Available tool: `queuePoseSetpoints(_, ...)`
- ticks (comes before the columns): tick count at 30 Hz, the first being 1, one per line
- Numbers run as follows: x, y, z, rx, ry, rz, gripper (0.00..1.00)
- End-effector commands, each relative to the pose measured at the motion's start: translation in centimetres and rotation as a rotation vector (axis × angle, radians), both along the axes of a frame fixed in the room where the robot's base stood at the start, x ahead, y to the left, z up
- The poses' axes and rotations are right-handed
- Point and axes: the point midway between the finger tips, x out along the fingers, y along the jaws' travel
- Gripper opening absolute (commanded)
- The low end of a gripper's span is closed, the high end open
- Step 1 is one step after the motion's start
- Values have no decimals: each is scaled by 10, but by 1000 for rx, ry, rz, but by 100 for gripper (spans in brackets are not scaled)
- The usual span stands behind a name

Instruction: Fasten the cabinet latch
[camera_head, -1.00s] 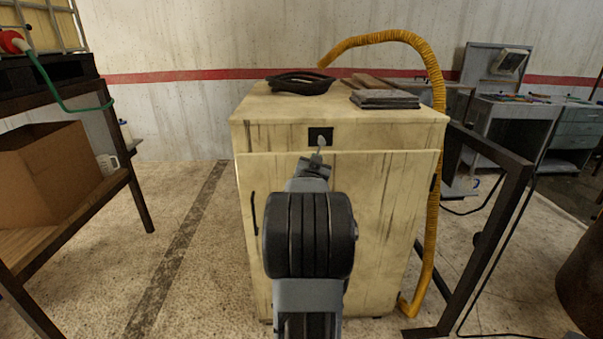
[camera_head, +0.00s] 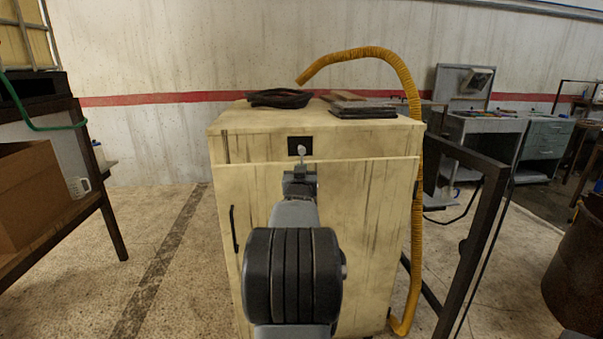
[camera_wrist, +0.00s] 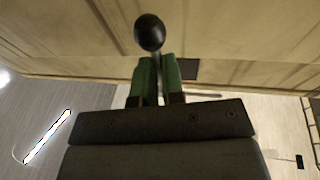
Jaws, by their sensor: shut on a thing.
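The beige cabinet (camera_head: 375,215) stands straight ahead, its front door below a top strip. My gripper (camera_head: 300,171) is just below the knob, at the door's top edge. In the wrist view, my gripper's green fingers (camera_wrist: 158,80) are shut on the shaft of the latch lever, and its round dark knob (camera_wrist: 149,32) sticks out beyond them. My arm hides the middle of the door. I cannot tell whether the door is flush.
A dark door handle (camera_head: 234,229) is at the door's left side. A yellow hose (camera_head: 417,215) runs down the cabinet's right side beside a dark metal frame (camera_head: 480,240). A shelf with a cardboard box (camera_head: 35,190) stands left. Floor between shelf and cabinet is clear.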

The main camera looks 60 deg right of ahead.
Motion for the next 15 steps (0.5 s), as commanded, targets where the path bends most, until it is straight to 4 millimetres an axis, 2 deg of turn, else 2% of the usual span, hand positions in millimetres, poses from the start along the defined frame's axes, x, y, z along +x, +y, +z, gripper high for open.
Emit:
queuePoseSetpoints(3,0,0,2,-7,2,-1,0)
queuePoseSetpoints(4,0,0,2,-8,1,-1,11)
queuePoseSetpoints(11,0,0,1,-5,1,0,33)
queuePoseSetpoints(15,0,0,1,-4,0,0,35)
